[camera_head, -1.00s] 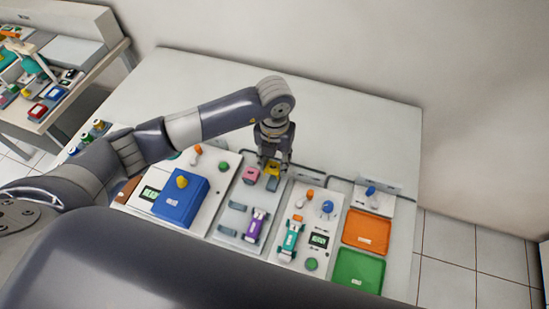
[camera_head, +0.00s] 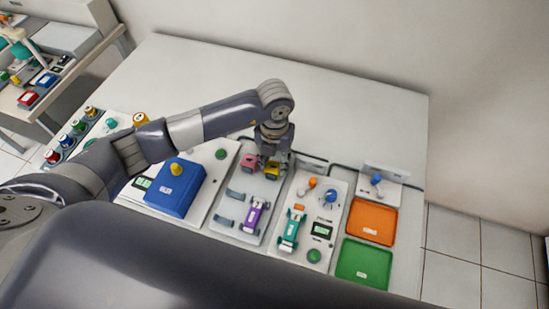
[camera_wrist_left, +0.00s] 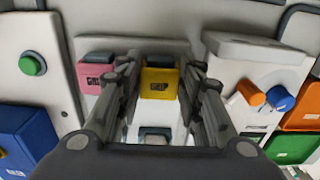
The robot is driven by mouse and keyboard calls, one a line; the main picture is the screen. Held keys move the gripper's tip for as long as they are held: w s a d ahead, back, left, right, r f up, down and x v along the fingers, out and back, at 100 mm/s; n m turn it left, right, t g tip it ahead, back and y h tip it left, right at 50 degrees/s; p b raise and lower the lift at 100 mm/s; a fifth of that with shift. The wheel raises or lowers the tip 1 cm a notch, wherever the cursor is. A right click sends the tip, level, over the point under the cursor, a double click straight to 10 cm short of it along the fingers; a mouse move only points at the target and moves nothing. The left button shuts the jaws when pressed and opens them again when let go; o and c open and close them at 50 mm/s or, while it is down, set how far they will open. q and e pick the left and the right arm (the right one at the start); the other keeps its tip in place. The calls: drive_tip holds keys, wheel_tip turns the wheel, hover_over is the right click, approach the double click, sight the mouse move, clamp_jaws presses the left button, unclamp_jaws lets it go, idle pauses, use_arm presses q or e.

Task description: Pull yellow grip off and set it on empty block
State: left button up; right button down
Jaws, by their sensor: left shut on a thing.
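The yellow grip (camera_head: 272,171) is a small yellow block with a dark label, on the narrow grey panel in the middle of the table. In the left wrist view it (camera_wrist_left: 159,84) sits between the two fingers. My left gripper (camera_head: 274,158) reaches down from above and is shut on it. A pink block (camera_head: 249,162) stands just to its left and is also in the wrist view (camera_wrist_left: 92,74). The gripper partly hides the yellow grip's mount. I cannot tell which block is the empty one. My right gripper is out of view.
A purple car-shaped piece (camera_head: 254,217) and a teal one (camera_head: 289,232) lie nearer me. A blue box (camera_head: 174,194) is at left. Orange (camera_head: 371,222) and green (camera_head: 363,264) trays are at right. The table behind the panels is bare.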

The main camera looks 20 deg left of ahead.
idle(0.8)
use_arm(q)
drive_tip(key=o, duration=1.3)
wheel_tip(320, 180, up, 12)
drive_tip(key=shift+f, duration=0.1)
